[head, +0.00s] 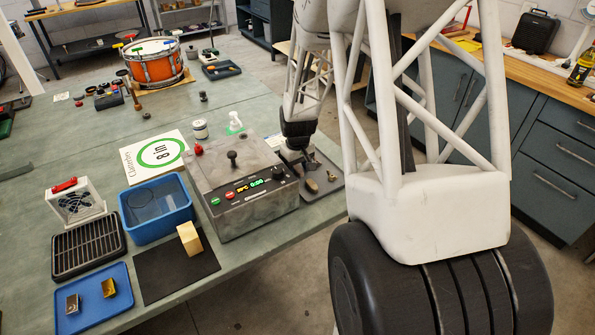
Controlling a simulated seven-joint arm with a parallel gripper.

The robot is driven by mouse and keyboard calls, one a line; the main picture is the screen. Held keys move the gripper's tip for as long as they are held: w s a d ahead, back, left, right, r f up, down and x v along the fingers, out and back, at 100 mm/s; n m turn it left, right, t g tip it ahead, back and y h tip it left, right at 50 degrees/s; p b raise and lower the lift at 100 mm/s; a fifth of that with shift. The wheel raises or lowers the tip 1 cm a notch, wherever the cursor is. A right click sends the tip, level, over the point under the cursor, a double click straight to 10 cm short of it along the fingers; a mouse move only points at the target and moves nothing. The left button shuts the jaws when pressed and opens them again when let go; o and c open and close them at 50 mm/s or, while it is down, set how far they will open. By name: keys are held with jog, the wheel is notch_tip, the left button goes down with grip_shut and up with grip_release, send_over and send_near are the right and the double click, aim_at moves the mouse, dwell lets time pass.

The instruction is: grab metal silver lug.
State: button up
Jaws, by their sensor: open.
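My gripper (299,166) points down just above a grey tray (334,188) to the right of the grey control box. It is small and dark here, and its jaws are open. Small pieces lie on this tray by the gripper: a brownish oval one (311,186) and a paler one (331,176). On the blue tray (90,318) at the lower left lie a silver-and-brown block-like piece (72,303) and a gold-coloured piece (108,288). I cannot tell for sure which small piece is the silver lug. Nothing shows held in the gripper.
The grey control box (240,185) stands close left of my gripper. Further left are a blue bin (157,209), a black rack (89,247), a small fan (76,204) and a black mat (168,275) with a wooden block (189,238). An orange drum (153,66) stands at the back.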

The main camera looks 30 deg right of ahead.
aim_at(297, 168)
jog(key=c, duration=1)
jog(key=shift+r, duration=0.1)
jog(key=shift+r, duration=4.95)
